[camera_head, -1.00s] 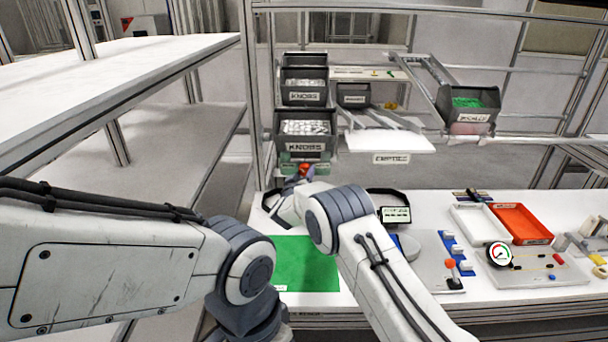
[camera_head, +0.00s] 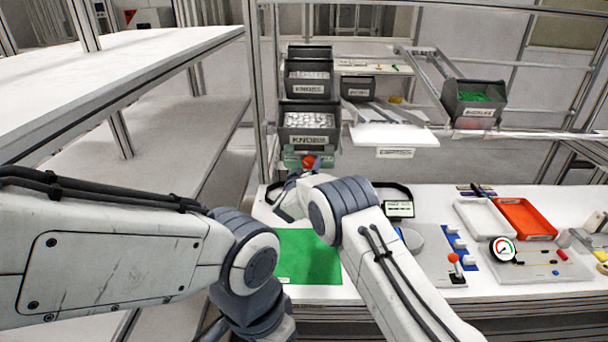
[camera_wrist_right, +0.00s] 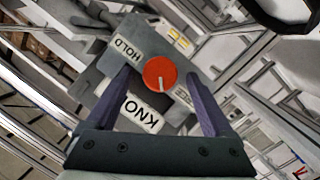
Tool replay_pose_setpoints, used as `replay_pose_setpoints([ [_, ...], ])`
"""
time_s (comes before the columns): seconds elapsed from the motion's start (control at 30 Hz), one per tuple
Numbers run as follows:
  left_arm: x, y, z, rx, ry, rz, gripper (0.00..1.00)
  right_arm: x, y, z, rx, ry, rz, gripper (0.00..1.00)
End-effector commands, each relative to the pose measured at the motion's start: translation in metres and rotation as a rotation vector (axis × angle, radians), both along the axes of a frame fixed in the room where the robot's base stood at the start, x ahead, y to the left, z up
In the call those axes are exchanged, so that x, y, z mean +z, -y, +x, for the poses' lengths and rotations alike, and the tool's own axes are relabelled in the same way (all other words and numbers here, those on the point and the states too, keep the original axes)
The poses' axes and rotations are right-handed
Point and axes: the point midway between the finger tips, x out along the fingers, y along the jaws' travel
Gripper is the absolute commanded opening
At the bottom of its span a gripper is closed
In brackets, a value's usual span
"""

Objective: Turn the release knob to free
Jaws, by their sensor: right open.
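The release knob is a round red knob (camera_wrist_right: 159,73) on a grey plate with a HOLD label (camera_wrist_right: 127,50) and a partly covered FREE label (camera_wrist_right: 184,97). In the wrist view its white mark runs toward the lower edge, not clearly at either label. In the head view the knob (camera_head: 308,162) sits below the KNOBS bins. My right gripper (camera_wrist_right: 159,76) is open, with one finger on either side of the knob. Gaps show between fingers and knob in the wrist view. In the head view my right wrist hides most of that gripper. My left gripper is out of view.
Above the knob are the KNOBS bins (camera_head: 308,122). A green mat (camera_head: 308,262) lies on the white bench, with a small display (camera_head: 398,209) behind it. A red tray (camera_head: 524,219), white tray (camera_head: 487,219) and gauge (camera_head: 502,250) stand right. A metal post rises left of the bins.

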Motion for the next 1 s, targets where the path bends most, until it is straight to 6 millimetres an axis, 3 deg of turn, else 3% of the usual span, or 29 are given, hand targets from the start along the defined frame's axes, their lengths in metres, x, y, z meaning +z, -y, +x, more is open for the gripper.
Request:
replay_pose_setpoints([
  [0.6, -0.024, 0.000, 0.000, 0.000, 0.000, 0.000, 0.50, 0.007, -0.019, -0.088, 0.002, 0.001, -0.001, 0.86],
  [1.0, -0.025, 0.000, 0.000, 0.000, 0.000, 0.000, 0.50, 0.009, -0.020, -0.098, 0.001, 0.001, -0.001, 0.86],
])
